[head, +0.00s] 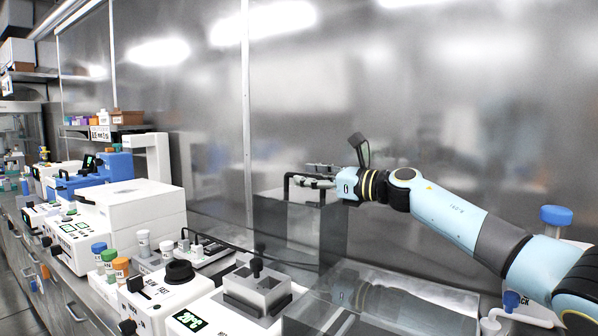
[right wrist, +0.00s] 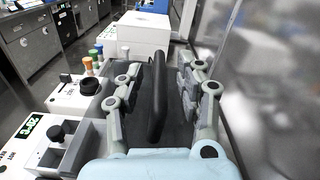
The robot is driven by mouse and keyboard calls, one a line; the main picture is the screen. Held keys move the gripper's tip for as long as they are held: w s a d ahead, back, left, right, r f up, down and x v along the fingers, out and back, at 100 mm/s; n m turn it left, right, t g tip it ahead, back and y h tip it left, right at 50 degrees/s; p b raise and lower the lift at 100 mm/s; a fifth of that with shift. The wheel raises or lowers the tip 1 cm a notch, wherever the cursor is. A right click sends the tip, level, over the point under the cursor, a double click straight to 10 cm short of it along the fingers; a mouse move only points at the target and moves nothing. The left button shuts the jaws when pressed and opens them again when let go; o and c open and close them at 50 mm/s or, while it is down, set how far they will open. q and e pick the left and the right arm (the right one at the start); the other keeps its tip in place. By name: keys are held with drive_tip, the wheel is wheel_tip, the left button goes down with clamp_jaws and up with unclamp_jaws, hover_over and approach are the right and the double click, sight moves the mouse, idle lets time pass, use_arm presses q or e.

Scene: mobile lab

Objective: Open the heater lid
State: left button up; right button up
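A dark grey metal box (head: 285,228) stands against the steel wall, with a black bar handle (head: 288,188) on its flat top lid. In the right wrist view the handle (right wrist: 157,95) runs lengthwise over the dark lid (right wrist: 178,128). My right gripper (head: 312,174) is at the top of this box. In the right wrist view its fingers (right wrist: 160,72) are spread on either side of the handle, with gaps showing between. The lid looks closed. My left gripper is not in view.
In front stand a device with a green display (head: 187,320) and a metal block with a black knob (head: 257,268). Several capped vials (head: 121,270) and a white box-shaped instrument (head: 135,208) are at left.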

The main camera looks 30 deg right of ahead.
drive_tip(key=shift+w, duration=0.15)
drive_tip(key=shift+a, duration=0.1)
drive_tip(key=shift+c, duration=0.2)
drive_tip(key=c, duration=0.7)
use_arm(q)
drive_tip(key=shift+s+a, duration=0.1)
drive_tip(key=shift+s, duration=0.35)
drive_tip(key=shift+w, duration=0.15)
